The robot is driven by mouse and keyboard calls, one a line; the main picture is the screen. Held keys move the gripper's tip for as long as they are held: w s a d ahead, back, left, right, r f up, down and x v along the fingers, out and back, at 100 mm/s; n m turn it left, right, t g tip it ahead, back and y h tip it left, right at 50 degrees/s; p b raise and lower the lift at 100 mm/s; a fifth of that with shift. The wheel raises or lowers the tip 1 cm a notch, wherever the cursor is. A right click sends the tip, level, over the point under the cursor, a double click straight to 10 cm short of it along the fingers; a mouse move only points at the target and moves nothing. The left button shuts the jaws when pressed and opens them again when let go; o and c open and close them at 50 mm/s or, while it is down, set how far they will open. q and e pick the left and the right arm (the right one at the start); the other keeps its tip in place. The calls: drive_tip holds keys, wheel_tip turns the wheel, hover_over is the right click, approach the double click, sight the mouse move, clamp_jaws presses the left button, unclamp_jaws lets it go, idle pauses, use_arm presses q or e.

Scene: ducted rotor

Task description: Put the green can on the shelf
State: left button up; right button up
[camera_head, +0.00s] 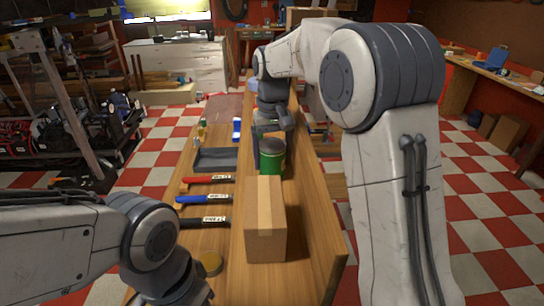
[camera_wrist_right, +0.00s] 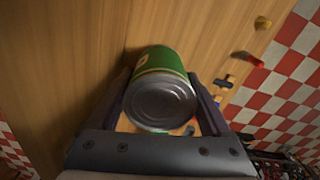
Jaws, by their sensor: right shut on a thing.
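The green can (camera_head: 271,163) is upright over the wooden table (camera_head: 305,235), behind the cardboard box. I cannot tell whether its base touches the tabletop. My right gripper (camera_head: 268,136) is shut on the can from behind. In the right wrist view the can (camera_wrist_right: 165,62) shows its green side and round metal end, with a finger of the right gripper (camera_wrist_right: 163,95) on each side. Only part of my left arm shows at the lower left; its gripper is out of view. I cannot make out which piece is the task's shelf.
A cardboard box (camera_head: 265,220) stands close in front of the can. Red (camera_head: 208,180), blue (camera_head: 203,199) and black (camera_head: 204,223) handled tools lie to its left. A dark tray (camera_head: 215,160) and small bottles sit further back. A loaded rack (camera_head: 70,125) stands on the left.

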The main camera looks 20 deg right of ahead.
drive_tip(key=o, duration=1.5)
drive_tip(key=shift+f, duration=0.1)
drive_tip(key=shift+r, duration=0.25)
wheel_tip(320, 180, up, 12)
drive_tip(key=shift+f, duration=0.1)
